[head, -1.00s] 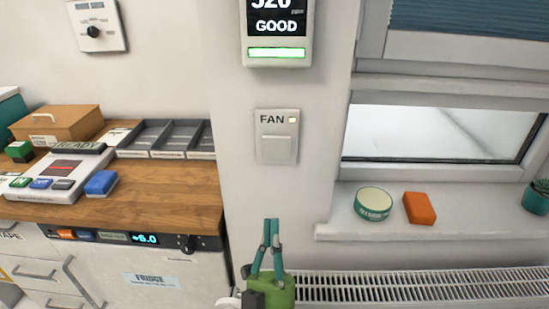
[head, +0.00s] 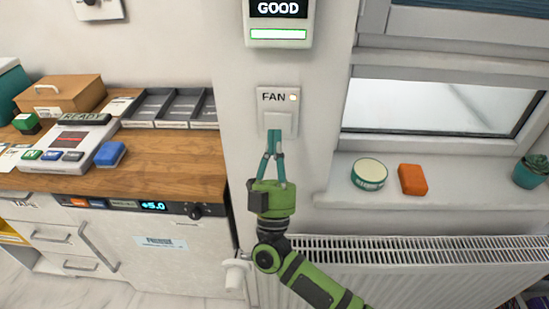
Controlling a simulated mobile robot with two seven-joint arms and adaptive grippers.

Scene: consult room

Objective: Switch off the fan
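The fan switch (head: 278,107) is a pale wall plate marked FAN, with a small lit lamp (head: 293,97) at its upper right and a square rocker (head: 279,121) below. My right gripper (head: 274,133) comes up from below, its teal fingers drawn together at the tips and nothing seen between them. The fingertips overlap the lower part of the rocker in the head view; I cannot tell whether they touch it. My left gripper is not in view.
An air display reading GOOD (head: 280,10) hangs above the switch. A radiator (head: 400,265) and a windowsill (head: 335,187) with a round tin (head: 369,173) and an orange block (head: 412,180) are at the right. A wooden counter (head: 180,165) is at the left.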

